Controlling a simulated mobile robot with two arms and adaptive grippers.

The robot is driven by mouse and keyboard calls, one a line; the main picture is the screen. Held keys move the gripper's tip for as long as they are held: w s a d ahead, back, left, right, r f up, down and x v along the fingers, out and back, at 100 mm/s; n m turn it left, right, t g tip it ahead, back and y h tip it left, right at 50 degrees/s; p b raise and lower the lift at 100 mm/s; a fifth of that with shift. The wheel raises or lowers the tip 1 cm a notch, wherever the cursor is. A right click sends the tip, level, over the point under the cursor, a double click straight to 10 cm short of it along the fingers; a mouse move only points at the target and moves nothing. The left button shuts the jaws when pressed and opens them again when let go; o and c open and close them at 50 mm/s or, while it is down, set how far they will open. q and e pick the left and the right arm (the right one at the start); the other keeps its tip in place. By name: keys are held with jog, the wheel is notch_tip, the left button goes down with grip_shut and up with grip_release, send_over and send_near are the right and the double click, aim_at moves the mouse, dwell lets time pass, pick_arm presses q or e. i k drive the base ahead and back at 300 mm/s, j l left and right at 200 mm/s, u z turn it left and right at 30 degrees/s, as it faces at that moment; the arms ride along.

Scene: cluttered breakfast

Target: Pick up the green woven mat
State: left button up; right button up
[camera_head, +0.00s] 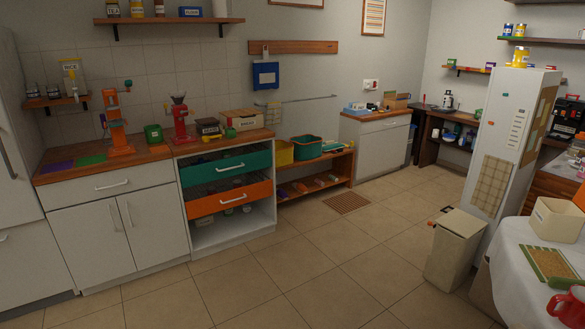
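Two flat things could be the green woven mat. One is a mat with green edging and a tan, woven-looking middle (548,262), lying on the white-clothed table at the lower right. The other is a plain green flat patch (90,160) on the wooden counter at the left, beside a purple one (57,166); its weave cannot be made out. Neither of my grippers is in view.
A cream box (556,220) and a red mug (570,306) stand near the mat on the white tablecloth (508,278). A beige bin (455,250) stands left of this table. The tiled floor (300,270) is open in the middle.

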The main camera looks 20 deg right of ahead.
aim_at(551, 267)
jog(key=i+l+z, duration=0.1)
jog(key=i+z, duration=0.2)
jog(key=i, duration=0.2)
jog(key=i+z, duration=0.25)
jog(key=i, duration=0.2)
jog(key=i+j+z, duration=0.15)
jog(key=i+z, duration=0.15)
jog(key=i, duration=0.15)
jog(key=i+j+z, duration=0.25)
jog(key=i, duration=0.25)
